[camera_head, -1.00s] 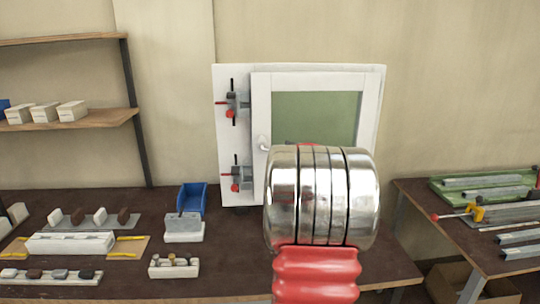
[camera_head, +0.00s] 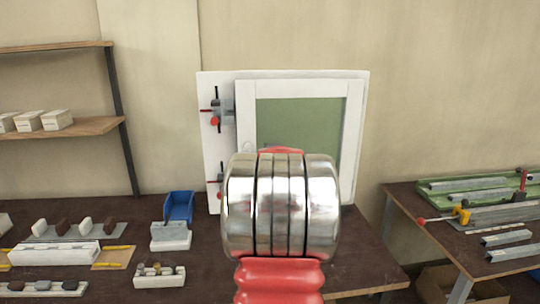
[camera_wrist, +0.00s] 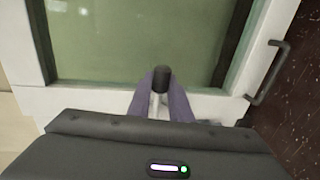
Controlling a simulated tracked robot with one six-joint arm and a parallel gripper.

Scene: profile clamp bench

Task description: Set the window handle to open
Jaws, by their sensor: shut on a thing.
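The window (camera_head: 243,110) is a white-framed sash with a green pane, standing on a white board at the back of the bench. In the wrist view its frame (camera_wrist: 95,98) and pane fill the upper part. My gripper (camera_wrist: 162,88) has its two purple-grey fingers closed around the window handle (camera_wrist: 162,75), a pale stem with a dark rounded end. The handle's end shows between the fingertips, against the pane. In the head view my chrome and red arm hides my gripper and the lower part of the window.
Clamps hold the board's left side, the upper one (camera_head: 217,112) in clear view. A dark bar pull (camera_wrist: 270,72) sits on the frame's right in the wrist view. A blue bin (camera_head: 179,207) and white blocks stand on the bench to the left. A second bench (camera_head: 440,215) carries metal profiles at right.

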